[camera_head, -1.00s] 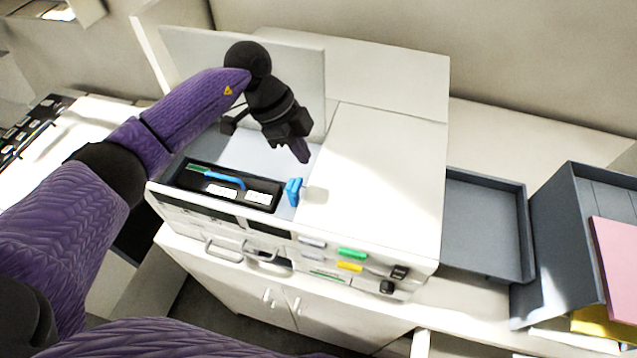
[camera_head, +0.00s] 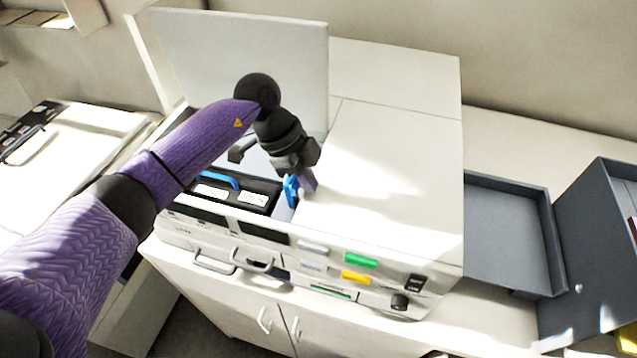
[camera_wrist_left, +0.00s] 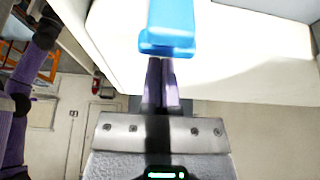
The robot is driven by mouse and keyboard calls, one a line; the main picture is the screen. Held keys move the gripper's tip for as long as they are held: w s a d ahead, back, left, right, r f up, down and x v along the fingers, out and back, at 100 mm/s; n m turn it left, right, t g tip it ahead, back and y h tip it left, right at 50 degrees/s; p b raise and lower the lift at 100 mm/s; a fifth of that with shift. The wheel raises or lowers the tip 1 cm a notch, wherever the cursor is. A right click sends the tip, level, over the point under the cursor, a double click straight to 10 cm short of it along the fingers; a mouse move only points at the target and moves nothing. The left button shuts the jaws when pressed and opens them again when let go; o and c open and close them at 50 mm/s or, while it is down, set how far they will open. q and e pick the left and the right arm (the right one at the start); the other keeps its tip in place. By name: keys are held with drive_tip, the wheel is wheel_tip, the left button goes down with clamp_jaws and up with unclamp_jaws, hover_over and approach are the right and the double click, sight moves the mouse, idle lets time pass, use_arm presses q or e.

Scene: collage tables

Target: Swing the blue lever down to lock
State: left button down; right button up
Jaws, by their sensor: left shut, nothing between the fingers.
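The blue lever (camera_head: 290,190) stands upright at the right edge of the open bay in the white machine (camera_head: 390,180). My left gripper (camera_head: 308,183) is shut and empty, its purple fingertips pointing down just to the right of the lever, very close to it. I cannot tell whether they touch. In the left wrist view, the lever (camera_wrist_left: 168,28) appears as a bright blue block straight beyond the closed fingertips (camera_wrist_left: 163,62). My right gripper is not in view.
A raised light panel (camera_head: 240,70) stands behind the bay. Inside the bay, a dark tray (camera_head: 262,186) has a curved blue handle (camera_head: 220,178). Green (camera_head: 360,261) and yellow (camera_head: 356,278) buttons are on the front. A grey tray (camera_head: 510,230) extends at right.

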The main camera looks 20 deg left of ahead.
use_arm(q)
drive_tip(key=shift+a, duration=0.5)
drive_tip(key=shift+d+r, duration=0.1)
drive_tip(key=shift+a+h, duration=0.3)
